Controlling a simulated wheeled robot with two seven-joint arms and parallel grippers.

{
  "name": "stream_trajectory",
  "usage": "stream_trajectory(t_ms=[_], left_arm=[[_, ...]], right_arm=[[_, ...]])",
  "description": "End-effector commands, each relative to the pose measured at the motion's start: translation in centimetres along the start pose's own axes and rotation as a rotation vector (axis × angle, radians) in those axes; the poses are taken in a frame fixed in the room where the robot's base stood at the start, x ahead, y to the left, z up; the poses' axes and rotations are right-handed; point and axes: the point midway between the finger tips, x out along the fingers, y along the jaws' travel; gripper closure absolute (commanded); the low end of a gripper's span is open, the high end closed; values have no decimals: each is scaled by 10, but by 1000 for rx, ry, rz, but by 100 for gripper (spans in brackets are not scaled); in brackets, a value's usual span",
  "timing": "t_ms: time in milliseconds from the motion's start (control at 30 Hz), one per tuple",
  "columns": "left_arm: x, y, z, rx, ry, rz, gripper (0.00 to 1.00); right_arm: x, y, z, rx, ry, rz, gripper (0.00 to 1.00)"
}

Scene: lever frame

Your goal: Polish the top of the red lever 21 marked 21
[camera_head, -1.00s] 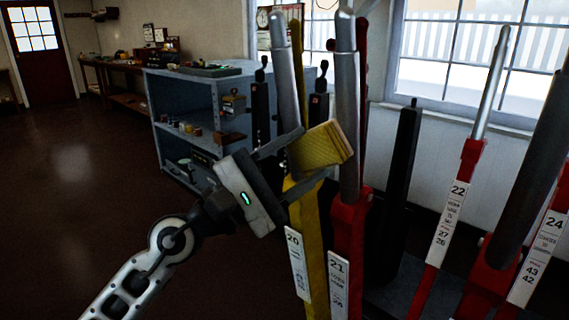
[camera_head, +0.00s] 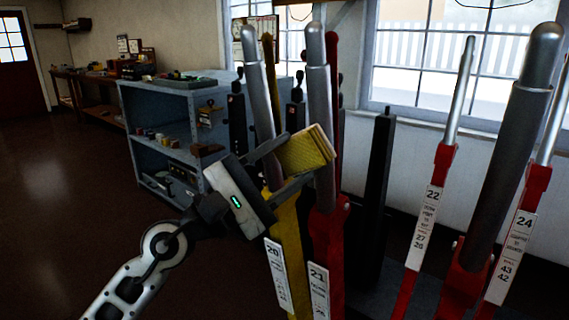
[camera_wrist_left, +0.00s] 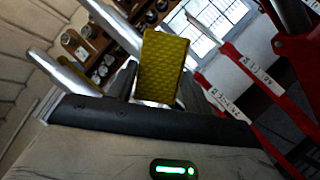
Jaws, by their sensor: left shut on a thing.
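The red lever 21 (camera_head: 326,250) stands in the head view with a white plate marked 21 and a bare metal upper handle (camera_head: 319,105). My left gripper (camera_head: 290,160) is shut on a yellow cloth or pad (camera_head: 307,150), held beside the handle of lever 21, below its top. The pad overlaps the handle in the picture; I cannot tell whether they touch. In the left wrist view the yellow pad (camera_wrist_left: 163,68) sits upright between the fingers. My right gripper is not in view.
Yellow lever 20 (camera_head: 286,240) stands just left of lever 21, behind my gripper. Red levers 22 (camera_head: 428,210) and 24 (camera_head: 520,230) stand to the right. A black lever (camera_head: 378,190) stands between. A blue-grey shelf (camera_head: 150,110) is behind; open floor lies left.

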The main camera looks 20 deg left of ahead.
Motion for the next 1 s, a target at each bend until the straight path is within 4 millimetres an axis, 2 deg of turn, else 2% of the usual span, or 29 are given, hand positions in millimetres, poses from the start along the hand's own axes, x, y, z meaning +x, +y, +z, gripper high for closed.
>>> stream_trajectory(t_ms=[1000], left_arm=[[18,0,-8,0,0,1,68]], right_arm=[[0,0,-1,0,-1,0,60]])
